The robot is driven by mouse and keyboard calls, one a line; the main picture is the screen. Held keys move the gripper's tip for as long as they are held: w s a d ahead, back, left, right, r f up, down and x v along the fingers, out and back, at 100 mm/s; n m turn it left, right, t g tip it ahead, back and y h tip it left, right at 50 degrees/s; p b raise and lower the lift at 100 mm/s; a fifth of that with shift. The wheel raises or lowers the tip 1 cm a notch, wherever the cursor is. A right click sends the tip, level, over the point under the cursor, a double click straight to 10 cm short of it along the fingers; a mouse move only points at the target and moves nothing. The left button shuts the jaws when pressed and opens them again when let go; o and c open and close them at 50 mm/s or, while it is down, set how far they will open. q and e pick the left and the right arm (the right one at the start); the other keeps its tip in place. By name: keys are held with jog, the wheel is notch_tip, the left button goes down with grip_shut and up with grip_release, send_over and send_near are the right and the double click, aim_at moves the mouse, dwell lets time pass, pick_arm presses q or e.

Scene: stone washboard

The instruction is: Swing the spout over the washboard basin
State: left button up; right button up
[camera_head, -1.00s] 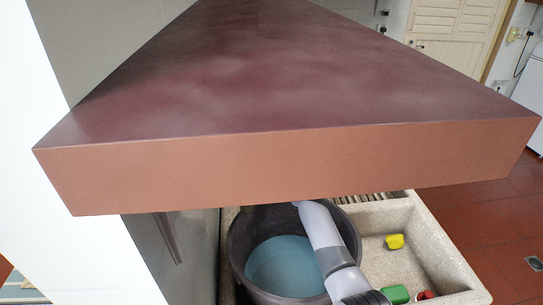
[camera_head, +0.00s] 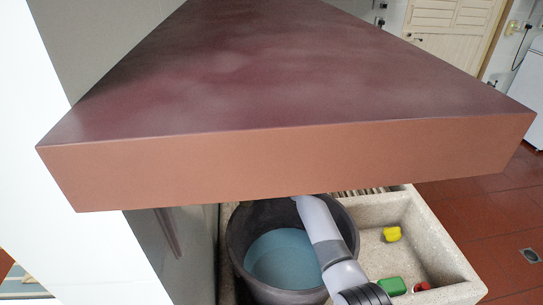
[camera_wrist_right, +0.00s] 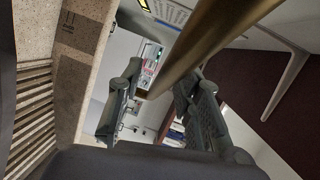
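The stone washboard basin (camera_head: 447,244) shows in the head view below a large red-brown slab that hides much of the middle. Its ridged part (camera_head: 362,191) is only just visible, and the ridges show at the left of the right wrist view (camera_wrist_right: 30,115). A brass-coloured tube (camera_wrist_right: 215,45), seemingly the spout, runs down from the top of the right wrist view. Its lower end lies between the fingers of my right gripper (camera_wrist_right: 158,95), which are spread apart; I cannot tell whether they touch it. In the head view that gripper is hidden. My left gripper is not in view.
A dark bucket of bluish water (camera_head: 285,262) stands beside the basin, with my arm reaching across it. The red-brown slab (camera_head: 290,165) overhangs the bucket in view.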

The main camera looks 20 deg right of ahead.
jog(key=s+d+r, duration=0.1)
jog(key=s, duration=1.1)
jog(key=shift+d+r, duration=0.15)
jog(key=shift+r, duration=0.2)
jog(key=shift+f, duration=0.1)
